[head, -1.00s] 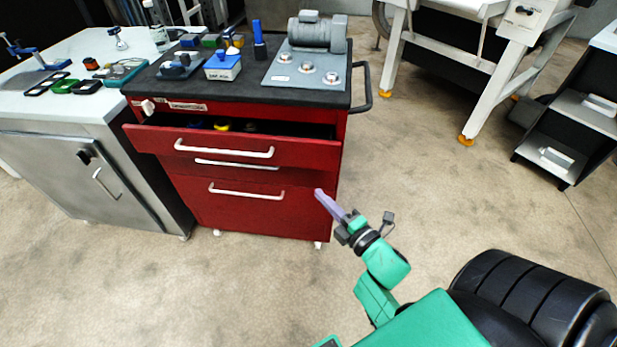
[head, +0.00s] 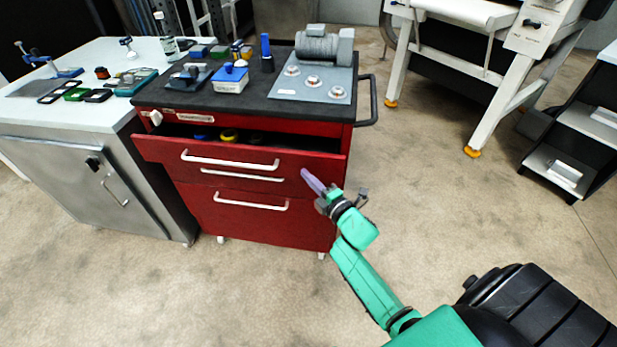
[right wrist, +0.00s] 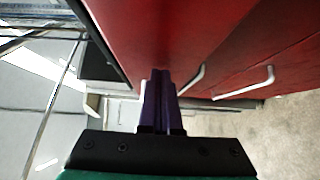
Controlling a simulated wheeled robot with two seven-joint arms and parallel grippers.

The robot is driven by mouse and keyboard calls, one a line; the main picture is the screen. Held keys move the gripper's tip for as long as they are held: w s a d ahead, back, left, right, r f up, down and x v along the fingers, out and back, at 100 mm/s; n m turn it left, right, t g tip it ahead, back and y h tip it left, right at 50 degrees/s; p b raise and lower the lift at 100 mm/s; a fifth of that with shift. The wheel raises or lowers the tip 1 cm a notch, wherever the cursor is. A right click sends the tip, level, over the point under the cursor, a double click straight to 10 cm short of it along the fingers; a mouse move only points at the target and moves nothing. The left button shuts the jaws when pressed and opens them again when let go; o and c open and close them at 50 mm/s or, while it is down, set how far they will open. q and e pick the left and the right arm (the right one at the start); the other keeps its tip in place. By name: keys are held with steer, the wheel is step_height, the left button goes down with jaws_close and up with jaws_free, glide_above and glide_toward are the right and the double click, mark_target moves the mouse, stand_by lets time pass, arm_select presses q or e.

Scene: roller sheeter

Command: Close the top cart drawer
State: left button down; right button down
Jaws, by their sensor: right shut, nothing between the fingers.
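The red cart (head: 250,222) stands ahead with a black top. Its top drawer (head: 310,165) is pulled out, and yellow and blue items show in the gap behind its front. The drawer's white handle (head: 230,161) runs along the front. My right gripper (head: 307,175) is shut and empty, with purple fingers near the right part of the drawer front; I cannot tell whether they touch it. In the right wrist view the shut fingers (right wrist: 162,80) point along a red surface (right wrist: 215,35), with white handles to the right. My left gripper is not in view.
A grey-topped steel cabinet (head: 75,175) stands against the cart's left side. The cart top holds a grey motor unit (head: 320,45) and several small tools. A black side handle (head: 371,100) sticks out right. The floor (head: 440,220) at right is clear.

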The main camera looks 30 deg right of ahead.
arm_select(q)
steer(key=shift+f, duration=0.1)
